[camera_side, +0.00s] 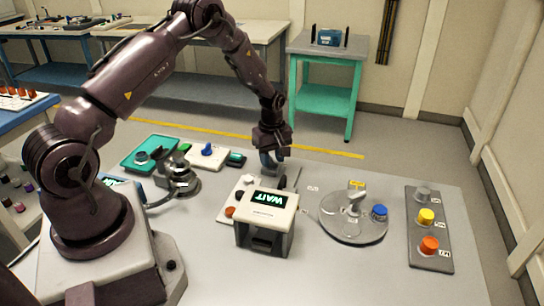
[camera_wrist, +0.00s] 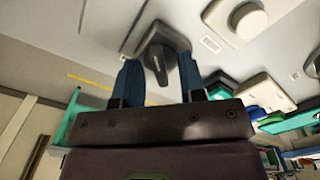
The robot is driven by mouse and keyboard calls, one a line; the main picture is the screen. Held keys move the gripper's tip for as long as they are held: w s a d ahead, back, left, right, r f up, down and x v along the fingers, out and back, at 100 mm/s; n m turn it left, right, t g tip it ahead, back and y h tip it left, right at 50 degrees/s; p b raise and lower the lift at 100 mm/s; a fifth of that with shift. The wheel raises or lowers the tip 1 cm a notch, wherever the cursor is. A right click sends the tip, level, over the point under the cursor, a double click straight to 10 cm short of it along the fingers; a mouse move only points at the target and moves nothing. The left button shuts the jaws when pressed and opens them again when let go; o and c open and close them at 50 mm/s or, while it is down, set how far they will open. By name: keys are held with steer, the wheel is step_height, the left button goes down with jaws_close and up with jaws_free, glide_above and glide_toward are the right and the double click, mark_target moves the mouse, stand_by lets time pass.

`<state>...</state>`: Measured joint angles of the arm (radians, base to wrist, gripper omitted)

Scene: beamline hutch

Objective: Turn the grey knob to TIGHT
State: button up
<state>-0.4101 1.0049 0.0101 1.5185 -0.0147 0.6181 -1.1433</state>
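My gripper (camera_side: 270,158) points down behind the box with the display in the side view. In the wrist view its two blue fingers (camera_wrist: 160,82) are apart. A dark grey knob (camera_wrist: 162,50) with a raised bar shows between and just beyond the fingertips, with a gap visible beside the bar. It sits on a grey base plate. I cannot tell whether either finger touches it. In the side view the knob is mostly hidden by the gripper. Small white labels (camera_wrist: 211,45) lie near it, too small to read.
A white round knob (camera_wrist: 248,20) stands beside the grey one. A box (camera_side: 267,217) with a lit WAIT display stands in front. To the right are a round turntable (camera_side: 338,226) with a blue cap and a dark strip (camera_side: 430,261) with grey, yellow and orange pieces.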

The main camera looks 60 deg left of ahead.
jaws_close()
